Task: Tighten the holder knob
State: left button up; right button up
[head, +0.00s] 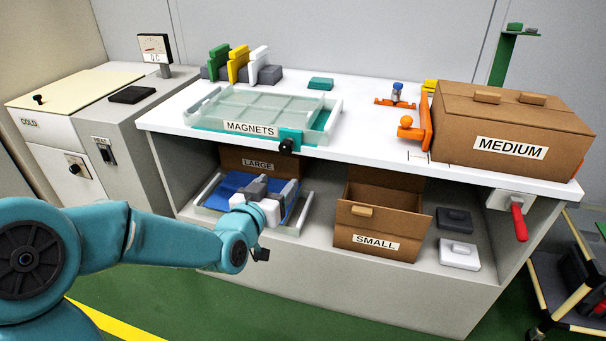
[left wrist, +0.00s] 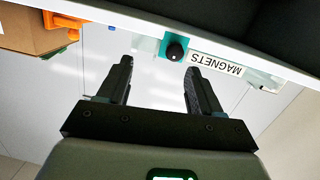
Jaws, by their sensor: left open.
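A black round knob (head: 287,146) sits on the teal holder (head: 292,134) at the front edge of the white bench, beside the MAGNETS label. My left gripper (head: 277,182) is below the bench top, in front of the lower shelf, with its fingers toward the knob. In the left wrist view the gripper (left wrist: 158,66) is open and empty, its two dark fingers apart. The black knob (left wrist: 175,48) shows beyond the fingertips, slightly nearer the right one, apart from both. The teal holder (left wrist: 166,44) shows behind it. My right gripper is in neither view.
A clear MAGNETS tray (head: 262,105) lies over the holder. A blue tray (head: 232,187) lies on the shelf behind the gripper. An open SMALL box (head: 375,222) stands right of it. An orange fixture (head: 424,118) and the MEDIUM box (head: 505,120) stand on the bench.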

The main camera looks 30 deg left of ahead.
aim_at(285, 151)
pick_arm(q)
jog(key=shift+n+t+y, duration=0.3)
jog(key=shift+t+y, duration=0.3)
jog(key=shift+y, duration=0.1)
jog(key=a+b+x, duration=0.1)
jog(key=b+x, duration=0.1)
jog(key=x, duration=0.3)
jog(key=b+x, duration=0.2)
jog(key=x, duration=0.2)
jog(key=a+b+x, duration=0.1)
jog(key=b+x, duration=0.1)
jog(key=x, duration=0.3)
jog(key=shift+a+f, duration=0.1)
jog(key=shift+a, duration=0.3)
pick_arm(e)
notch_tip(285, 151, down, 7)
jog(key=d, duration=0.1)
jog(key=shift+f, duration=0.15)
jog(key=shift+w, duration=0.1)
pick_arm(q)
jog(key=c, duration=1)
